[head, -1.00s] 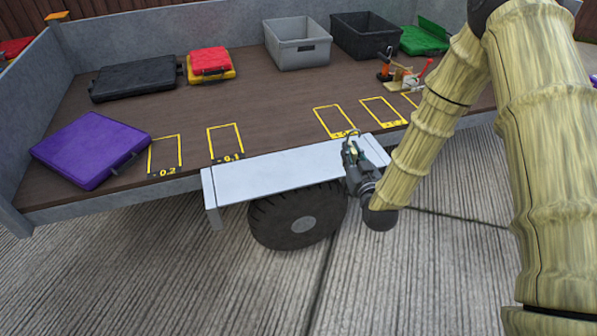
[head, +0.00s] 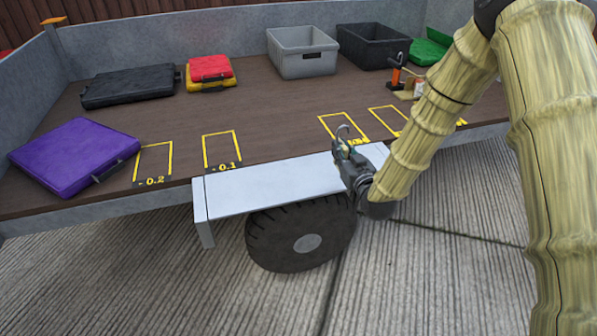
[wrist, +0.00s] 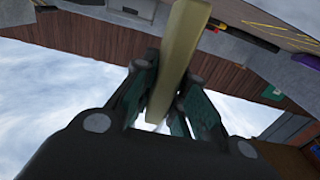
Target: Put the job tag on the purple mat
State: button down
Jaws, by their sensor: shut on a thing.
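The purple mat (head: 70,158) lies flat at the left end of the brown trailer bed. It looks like a thick folded pad with a dark handle on its right edge. My gripper (head: 343,150) is over the right end of the grey fender, well to the right of the mat. It is shut on a pale yellowish, narrow thing, seen in the wrist view between the fingers (wrist: 165,95); I take this as the job tag (wrist: 186,40). A thin grey hook or loop shows above the fingers in the head view. The tag's face cannot be made out.
Yellow outlined boxes mark the bed's near edge; the bed between the mat and my gripper is clear. Behind are a black case (head: 128,86), red and yellow pads (head: 210,68), a grey bin (head: 302,52) and a black bin (head: 374,46). The fender (head: 270,186) juts out above a wheel.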

jog(key=shift+s+a+f+b, duration=0.2)
jog(key=shift+a+f+b, duration=0.6)
jog(key=shift+a, duration=1.4)
jog(key=shift+s+a+f+b, duration=0.15)
jog(key=shift+a+f+b, duration=0.6)
jog(key=shift+a, duration=1.4)
jog(key=shift+s+a+f+b, duration=0.2)
jog(key=shift+a+f+b, duration=0.55)
jog(key=shift+a, duration=1.45)
jog(key=shift+f, duration=0.25)
jog(key=c, duration=1.5)
grip_release()
jog(key=shift+o, duration=0.2)
jog(key=shift+r, duration=0.1)
jog(key=shift+s+r, duration=0.1)
jog(key=shift+s, duration=0.05)
jog(key=p+v, duration=0.3)
jog(key=v, duration=0.8)
jog(key=shift+s+d, duration=0.2)
jog(key=shift+s, duration=0.15)
